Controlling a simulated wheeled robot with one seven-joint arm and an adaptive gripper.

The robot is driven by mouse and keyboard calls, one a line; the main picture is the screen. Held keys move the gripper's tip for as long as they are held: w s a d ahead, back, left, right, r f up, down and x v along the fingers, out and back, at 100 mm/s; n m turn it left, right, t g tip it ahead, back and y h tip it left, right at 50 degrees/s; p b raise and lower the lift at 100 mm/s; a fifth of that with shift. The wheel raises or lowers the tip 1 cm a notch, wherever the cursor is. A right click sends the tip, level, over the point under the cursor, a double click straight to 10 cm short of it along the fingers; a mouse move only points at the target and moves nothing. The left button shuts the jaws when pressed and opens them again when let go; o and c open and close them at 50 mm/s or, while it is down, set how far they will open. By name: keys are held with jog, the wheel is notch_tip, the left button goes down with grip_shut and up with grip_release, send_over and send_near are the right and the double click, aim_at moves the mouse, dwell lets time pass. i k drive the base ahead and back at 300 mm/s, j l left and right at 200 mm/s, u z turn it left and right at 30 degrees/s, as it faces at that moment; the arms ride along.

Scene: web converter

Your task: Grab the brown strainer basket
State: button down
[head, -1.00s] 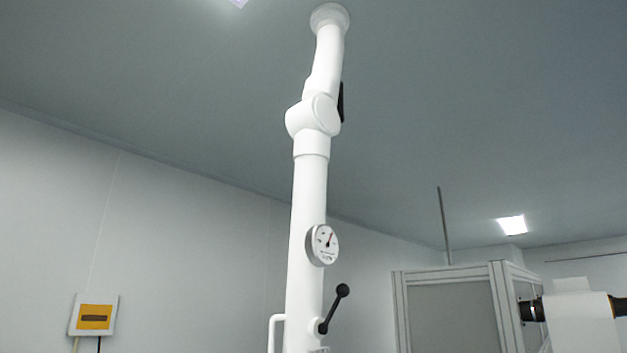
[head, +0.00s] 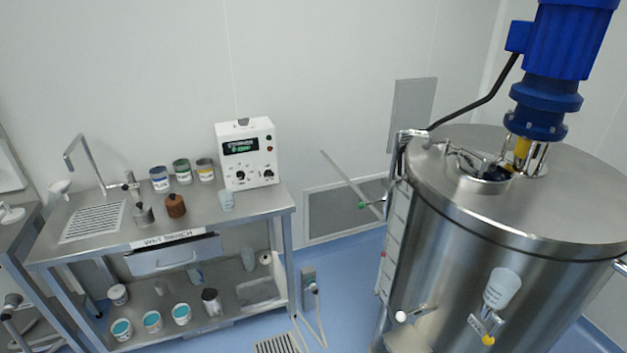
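A small brown cup-shaped item (head: 175,205) stands on the steel bench top, left of centre in the head view. It is the only brown thing of that kind in view and looks like the strainer basket. It is small, so mesh or holes cannot be made out. A grey metal cup (head: 143,214) stands just to its left. My gripper is not in view.
The bench (head: 255,205) also holds labelled tins (head: 182,171), a white instrument box (head: 247,153), a pale beaker (head: 226,200) and a sink tap. Its lower shelf holds several jars. A large steel tank (head: 450,220) stands right. Blue floor shows between.

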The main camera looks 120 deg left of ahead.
aim_at(174, 204)
jog(key=u, duration=4.65)
jog(key=i+z, duration=0.1)
jog(key=i, duration=0.35)
jog(key=i+j+z, duration=0.15)
jog(key=i, duration=0.3)
jog(key=i+j+z, duration=0.1)
jog(key=i, duration=0.35)
jog(key=i+j+z, duration=0.15)
jog(key=i, duration=0.3)
jog(key=i+j+z, duration=0.1)
jog(key=i+j, duration=0.2)
jog(key=i, duration=0.15)
